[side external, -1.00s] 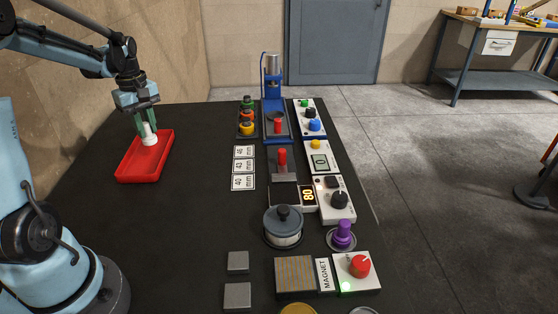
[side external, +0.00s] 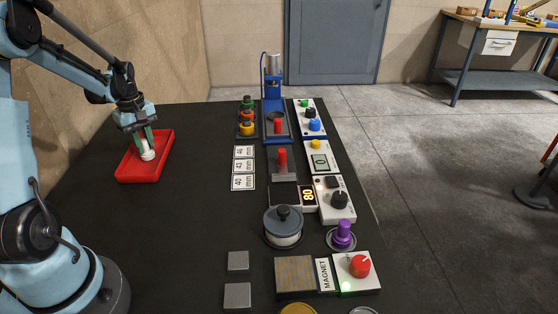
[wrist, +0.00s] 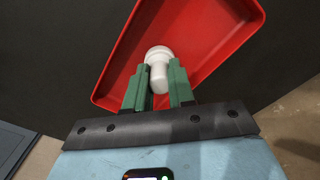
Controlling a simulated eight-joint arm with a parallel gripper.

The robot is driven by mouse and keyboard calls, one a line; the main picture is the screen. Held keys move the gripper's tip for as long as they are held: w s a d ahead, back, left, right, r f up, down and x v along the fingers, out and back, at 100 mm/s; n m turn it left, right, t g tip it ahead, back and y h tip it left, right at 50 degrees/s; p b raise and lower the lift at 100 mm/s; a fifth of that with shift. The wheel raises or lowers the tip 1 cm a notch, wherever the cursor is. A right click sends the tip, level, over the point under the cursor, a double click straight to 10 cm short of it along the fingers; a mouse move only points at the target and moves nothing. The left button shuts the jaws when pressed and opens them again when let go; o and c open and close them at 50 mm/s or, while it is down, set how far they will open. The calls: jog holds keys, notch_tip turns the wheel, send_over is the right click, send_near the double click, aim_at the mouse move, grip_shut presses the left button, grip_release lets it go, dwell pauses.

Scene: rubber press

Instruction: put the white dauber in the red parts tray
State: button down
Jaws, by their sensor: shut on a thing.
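The white dauber (side external: 148,154) is between the green fingers of my gripper (side external: 146,142), inside the outline of the red parts tray (side external: 128,174) at the left of the table. In the wrist view my gripper (wrist: 160,90) is shut on the narrow handle of the dauber (wrist: 158,56), and its wider round end points into the tray (wrist: 226,40). The dauber looks low in the tray; whether it touches the tray floor I cannot tell. The fingers hide part of the handle.
Number cards (side external: 243,167) lie right of the tray. The black table (side external: 185,220) is clear between the tray and the front blocks.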

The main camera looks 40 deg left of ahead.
aim_at(143, 140)
jog(key=c, duration=1)
grip_release()
jog(key=shift+o, duration=0.2)
notch_tip(143, 140, up, 12)
jog(key=w+d+r+m+t+y, duration=0.15)
jog(key=d+m, duration=0.25)
jog(key=d, duration=0.4)
jog(key=w+d+r+m+t, duration=0.1)
jog(key=d+m+t, duration=0.1)
jog(key=d+m, duration=0.45)
jog(key=s+d+f+m+t, duration=0.1)
jog(key=s+d+m+t, duration=0.1)
jog(key=d, duration=0.5)
jog(key=s+d+f+m+t+h, duration=0.1)
jog(key=d+f+m, duration=0.1)
jog(key=d+m, duration=0.3)
jog(key=d, duration=0.3)
jog(key=shift+s+d+f+t, duration=0.2)
jog(key=shift+s+d+t, duration=0.1)
jog(key=shift+s+t, duration=0.05)
jog(key=shift+m+h, duration=0.25)
